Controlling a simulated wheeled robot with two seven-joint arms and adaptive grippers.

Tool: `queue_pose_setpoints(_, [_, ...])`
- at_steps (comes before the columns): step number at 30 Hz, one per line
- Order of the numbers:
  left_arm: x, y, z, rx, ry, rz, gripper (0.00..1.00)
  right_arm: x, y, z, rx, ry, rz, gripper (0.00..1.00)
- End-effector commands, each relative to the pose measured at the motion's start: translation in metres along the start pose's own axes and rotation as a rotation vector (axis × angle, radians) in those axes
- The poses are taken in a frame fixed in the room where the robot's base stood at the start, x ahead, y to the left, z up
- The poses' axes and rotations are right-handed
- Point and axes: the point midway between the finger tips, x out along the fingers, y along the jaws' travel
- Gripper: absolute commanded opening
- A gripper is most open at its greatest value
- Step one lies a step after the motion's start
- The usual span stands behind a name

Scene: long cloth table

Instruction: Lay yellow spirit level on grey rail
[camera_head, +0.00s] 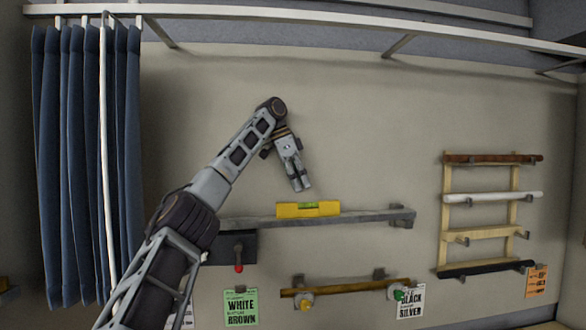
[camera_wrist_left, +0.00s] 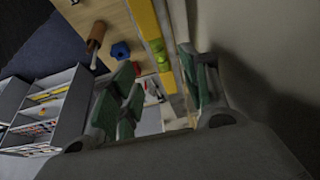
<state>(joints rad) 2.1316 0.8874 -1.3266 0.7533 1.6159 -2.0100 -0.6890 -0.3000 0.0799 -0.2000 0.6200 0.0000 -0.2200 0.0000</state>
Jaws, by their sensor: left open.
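The yellow spirit level (camera_head: 308,210) with a green vial lies lengthwise along the top of the grey rail (camera_head: 370,218) on the wall. In the left wrist view the level (camera_wrist_left: 146,25) runs between the fingers' directions, with its green vial visible. My left gripper (camera_head: 301,187) is just above the level, pointing down, open and empty. In the left wrist view its green-padded fingers (camera_wrist_left: 165,88) are spread apart. I cannot tell the exact gap between the fingertips and the level. My right gripper is not in view.
A lower brown rail (camera_head: 350,287) carries a yellow and a green knob. A ladder-like rack (camera_head: 490,232) with several bars hangs at right. A blue curtain (camera_head: 80,150) hangs at left. A green sign (camera_head: 240,308) is below. The wall above the rail is clear.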

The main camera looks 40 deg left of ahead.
Motion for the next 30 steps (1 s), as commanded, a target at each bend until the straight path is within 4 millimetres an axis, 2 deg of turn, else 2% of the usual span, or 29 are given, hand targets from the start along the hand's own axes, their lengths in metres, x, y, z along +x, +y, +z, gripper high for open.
queue_pose_setpoints(8, [-0.017,0.0,0.001,-0.002,0.003,-0.004,0.46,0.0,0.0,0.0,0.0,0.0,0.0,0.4])
queue_pose_setpoints(30, [-0.043,0.0,0.001,-0.001,0.002,-0.002,0.46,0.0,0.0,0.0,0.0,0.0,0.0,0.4])
